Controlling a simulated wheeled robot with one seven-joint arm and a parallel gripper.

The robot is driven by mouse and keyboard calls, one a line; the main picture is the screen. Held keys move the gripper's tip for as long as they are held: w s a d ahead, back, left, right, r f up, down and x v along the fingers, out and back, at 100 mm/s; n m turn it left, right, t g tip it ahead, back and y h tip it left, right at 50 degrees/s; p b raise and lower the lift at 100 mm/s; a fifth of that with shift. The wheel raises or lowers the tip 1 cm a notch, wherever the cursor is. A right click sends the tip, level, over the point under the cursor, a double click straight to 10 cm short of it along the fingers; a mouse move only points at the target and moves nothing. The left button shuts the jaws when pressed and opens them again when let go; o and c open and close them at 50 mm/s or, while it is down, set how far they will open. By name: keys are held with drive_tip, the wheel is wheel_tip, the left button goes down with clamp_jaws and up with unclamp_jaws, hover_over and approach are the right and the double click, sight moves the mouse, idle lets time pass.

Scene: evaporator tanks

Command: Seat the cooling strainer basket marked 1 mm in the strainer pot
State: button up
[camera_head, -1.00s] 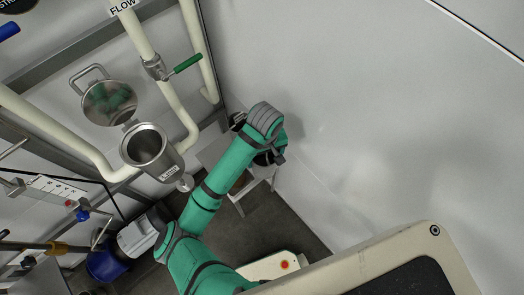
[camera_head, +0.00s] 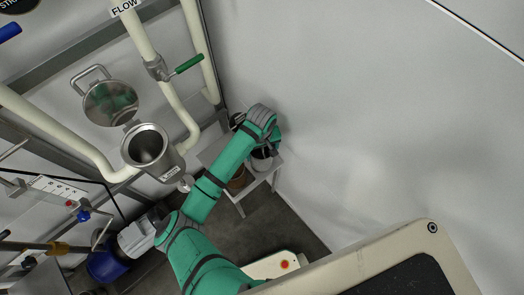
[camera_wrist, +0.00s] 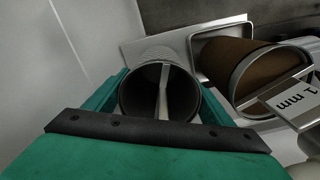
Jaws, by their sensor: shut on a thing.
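The strainer pot (camera_head: 147,146) is a steel cylinder with an open, empty-looking mouth, fixed to the pipework left of my arm. Its round lid (camera_head: 111,103) stands swung open behind it. My gripper (camera_wrist: 160,92) is shut on a grey basket (camera_wrist: 160,55) with a dark inside and a flat strap across its mouth. The same basket shows below my wrist in the head view (camera_head: 262,160). A tag reading "1 mm" (camera_wrist: 291,98) is at the right of the wrist view, beside a brown basket (camera_wrist: 222,60) with a metal rim.
A small white table (camera_head: 274,170) stands under my gripper against the wall; the brown basket sits on it. A pipe valve with a green handle (camera_head: 187,64) is above the pot. A blue motor (camera_head: 105,265) is at lower left. Open wall lies to the right.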

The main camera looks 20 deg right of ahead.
drive_tip(key=shift+s+d, duration=0.15)
drive_tip(key=shift+d, duration=0.15)
drive_tip(key=shift+a+f, duration=0.1)
drive_tip(key=shift+f, duration=0.05)
drive_tip(key=o, duration=1.2)
drive_tip(key=shift+a, duration=0.2)
drive_tip(key=shift+o, duration=0.2)
drive_tip(key=shift+a, duration=0.15)
